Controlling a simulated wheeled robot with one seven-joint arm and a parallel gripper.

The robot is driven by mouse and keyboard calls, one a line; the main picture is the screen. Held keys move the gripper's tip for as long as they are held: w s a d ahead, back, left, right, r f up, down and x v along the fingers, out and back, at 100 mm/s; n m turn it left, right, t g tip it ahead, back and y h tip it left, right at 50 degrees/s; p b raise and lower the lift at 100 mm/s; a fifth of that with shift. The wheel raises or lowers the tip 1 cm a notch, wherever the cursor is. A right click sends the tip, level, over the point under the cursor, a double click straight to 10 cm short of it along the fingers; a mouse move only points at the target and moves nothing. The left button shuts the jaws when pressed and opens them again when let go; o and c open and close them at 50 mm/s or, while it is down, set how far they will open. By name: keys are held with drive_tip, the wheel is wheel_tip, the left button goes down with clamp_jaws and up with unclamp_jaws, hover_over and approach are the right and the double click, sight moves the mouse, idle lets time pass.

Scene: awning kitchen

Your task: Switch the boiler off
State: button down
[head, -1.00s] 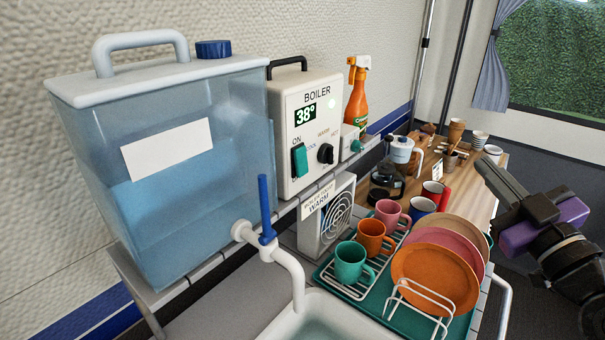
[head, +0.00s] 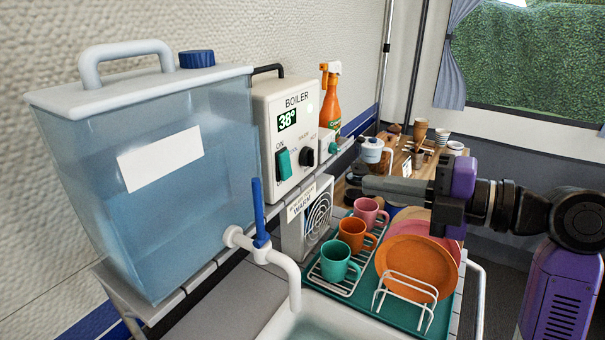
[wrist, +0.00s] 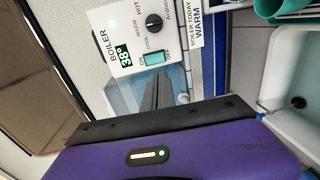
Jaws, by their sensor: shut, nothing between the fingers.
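The boiler (head: 268,113) is a cream box on the shelf, beside the water tank. Its display (head: 287,119) reads 38°, and a pale green lamp (head: 310,108) glows beside it. The green rocker switch (head: 284,164) sits low on the front, with ON above and OFF below; I cannot tell which end is pressed in. A black knob (head: 306,157) is to its right. My gripper (head: 366,186) is shut and empty, pointing left towards the boiler from its right, apart from it. In the wrist view, the fingers (wrist: 156,82) point towards the switch (wrist: 155,58).
The water tank (head: 100,160) with a blue-handled tap (head: 259,215) stands left of the boiler, above the sink (head: 330,325). A heater (head: 312,218) is under the shelf. Mugs (head: 336,262) and plates (head: 415,268) fill a drying rack below my arm. A spray bottle (head: 329,105) stands behind.

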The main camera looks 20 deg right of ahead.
sight(290, 173)
drive_tip(key=shift+w, duration=0.1)
drive_tip(key=p+x, duration=0.4)
drive_tip(key=x, duration=0.9)
drive_tip(key=shift+w+a, duration=0.1)
drive_tip(key=shift+w, duration=0.05)
drive_tip(key=shift+w+a, duration=0.1)
drive_tip(key=shift+w, duration=0.1)
drive_tip(key=shift+f, duration=0.1)
drive_tip(key=b, duration=0.3)
drive_tip(key=shift+w+a+f+t, duration=0.15)
drive_tip(key=shift+f+t, duration=0.15)
drive_tip(key=shift+f, duration=0.1)
drive_tip(key=shift+r, duration=0.4)
drive_tip(key=shift+f, duration=0.1)
